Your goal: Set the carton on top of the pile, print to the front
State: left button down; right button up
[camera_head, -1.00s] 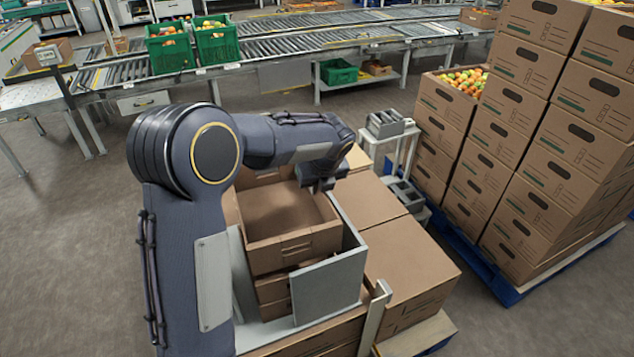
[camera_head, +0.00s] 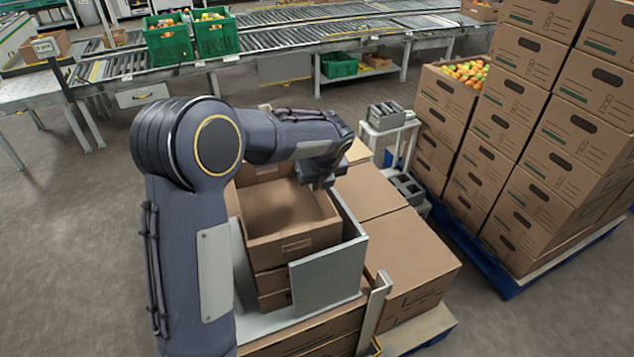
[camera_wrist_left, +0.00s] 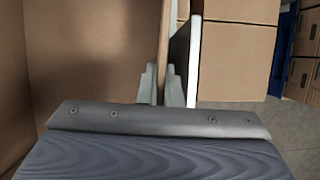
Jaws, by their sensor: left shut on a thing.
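My left gripper (camera_head: 321,181) is at the carton's right rim. In the left wrist view the left gripper's fingers (camera_wrist_left: 161,88) are shut on the thin cardboard wall of the carton (camera_wrist_left: 165,45), one on each side. The carton's inside (camera_wrist_left: 85,60) fills the left of that view. I see no print on the carton's visible front. My right gripper is not in view.
A grey panel (camera_head: 328,279) stands close along the stack's right and front corner. Closed cartons (camera_head: 410,258) lie right of it. Tall printed carton piles (camera_head: 510,130) stand on a blue pallet (camera_head: 506,290) farther right. A roller conveyor (camera_head: 300,42) runs behind. Floor at left is clear.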

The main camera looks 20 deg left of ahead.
pick_arm(q)
jog(key=shift+f+b, duration=0.45)
jog(key=shift+f, duration=0.45)
jog(key=c, duration=1.5)
grip_release()
jog(key=c, duration=0.3)
jog(key=shift+c, duration=0.2)
jog(key=shift+r, duration=0.1)
notch_tip(320, 180, up, 8)
jog(key=p, duration=0.8)
